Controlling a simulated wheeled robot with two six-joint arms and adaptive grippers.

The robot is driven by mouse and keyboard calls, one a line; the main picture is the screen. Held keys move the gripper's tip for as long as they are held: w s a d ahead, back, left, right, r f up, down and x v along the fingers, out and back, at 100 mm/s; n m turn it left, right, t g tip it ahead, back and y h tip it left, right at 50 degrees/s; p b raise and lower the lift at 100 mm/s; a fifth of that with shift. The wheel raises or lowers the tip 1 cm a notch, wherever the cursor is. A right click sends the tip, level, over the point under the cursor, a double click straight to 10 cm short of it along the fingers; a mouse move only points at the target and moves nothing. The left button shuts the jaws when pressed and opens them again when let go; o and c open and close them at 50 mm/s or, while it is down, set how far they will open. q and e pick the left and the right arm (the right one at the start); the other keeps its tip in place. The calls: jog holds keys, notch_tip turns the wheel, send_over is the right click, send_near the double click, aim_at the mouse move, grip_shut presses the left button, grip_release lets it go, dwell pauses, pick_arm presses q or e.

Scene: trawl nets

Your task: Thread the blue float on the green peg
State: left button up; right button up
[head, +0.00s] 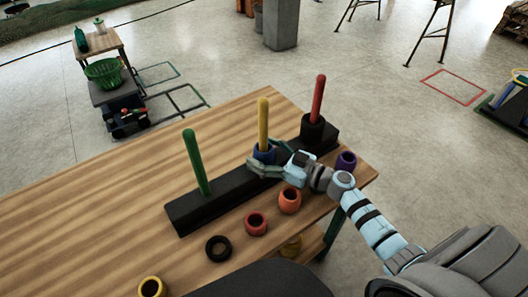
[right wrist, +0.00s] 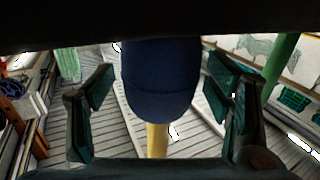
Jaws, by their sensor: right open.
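The blue float (head: 264,156) sits around the yellow peg (head: 263,122), low down near the black base (head: 230,190). My right gripper (head: 260,167) is at this float with its fingers open. In the right wrist view the blue float (right wrist: 160,85) is between the two green finger pads, with a visible gap on each side, and the yellow peg (right wrist: 156,142) shows beyond it. The green peg (head: 195,160) stands upright at the left end of the base and carries no float. My left gripper is not in view.
The red peg (head: 318,100) at the right end carries a black float (head: 312,128). Purple (head: 346,161), orange (head: 290,200), red (head: 256,222), black (head: 218,248) and yellow (head: 151,287) floats lie on the wooden table (head: 90,215). The table's left part is clear.

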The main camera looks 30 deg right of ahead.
aim_at(268, 102)
jog(key=c, duration=1.4)
notch_tip(268, 102, up, 17)
jog(key=p, duration=1.9)
jog(key=shift+f, duration=0.1)
jog(key=shift+r+b, duration=0.25)
jog(key=shift+b, duration=0.1)
jog(key=shift+r, duration=3.35)
